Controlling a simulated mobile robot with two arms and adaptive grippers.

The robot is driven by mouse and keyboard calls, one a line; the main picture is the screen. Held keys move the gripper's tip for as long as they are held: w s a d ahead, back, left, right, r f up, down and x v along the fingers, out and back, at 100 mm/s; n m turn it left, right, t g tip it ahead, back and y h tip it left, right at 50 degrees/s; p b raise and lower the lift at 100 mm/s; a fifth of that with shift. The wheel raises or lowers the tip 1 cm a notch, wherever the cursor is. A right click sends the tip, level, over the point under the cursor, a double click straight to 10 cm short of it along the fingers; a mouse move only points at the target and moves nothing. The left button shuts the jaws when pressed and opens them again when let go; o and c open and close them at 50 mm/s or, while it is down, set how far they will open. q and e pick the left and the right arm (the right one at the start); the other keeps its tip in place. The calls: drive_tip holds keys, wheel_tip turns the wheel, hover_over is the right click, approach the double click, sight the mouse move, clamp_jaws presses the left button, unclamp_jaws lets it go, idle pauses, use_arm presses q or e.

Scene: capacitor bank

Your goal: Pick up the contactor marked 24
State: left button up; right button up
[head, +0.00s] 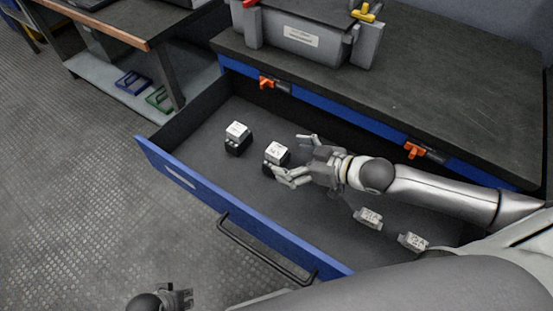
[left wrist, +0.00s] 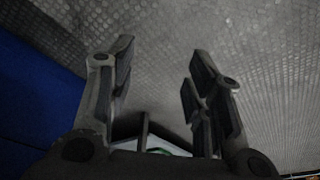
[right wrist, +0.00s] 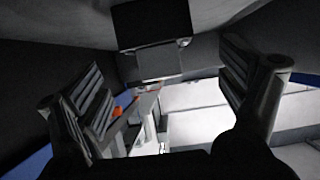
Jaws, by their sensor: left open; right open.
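Several small contactors with white marked tops lie in the open drawer (head: 190,165). One contactor (head: 276,153) is at my right gripper (head: 292,159), which is open, its fingers pointing left beside the block. Another contactor (head: 237,131) stands farther left. The markings are too small to read surely. In the right wrist view a dark block (right wrist: 150,25) lies ahead between the open fingers. My left gripper (head: 183,298) is open and empty, low outside the drawer; its fingers show in the left wrist view (left wrist: 160,90).
The blue drawer front with its dark handle (head: 265,250) borders the floor. A shelf unit (head: 145,95) is left.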

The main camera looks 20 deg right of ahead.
sight(284, 156)
drive_tip(key=shift+b+x, duration=0.65)
drive_tip(key=shift+x, duration=1.9)
use_arm(q)
drive_tip(key=r, duration=0.4)
drive_tip(key=shift+w+r, duration=0.2)
drive_tip(key=shift+r, duration=0.2)
use_arm(e)
drive_tip(key=shift+w+r, duration=0.1)
drive_tip(key=shift+r, duration=0.1)
drive_tip(key=shift+c, duration=0.3)
drive_tip(key=c, duration=1.2)
drive_tip(key=shift+c, duration=0.5)
drive_tip(key=shift+r, duration=0.25)
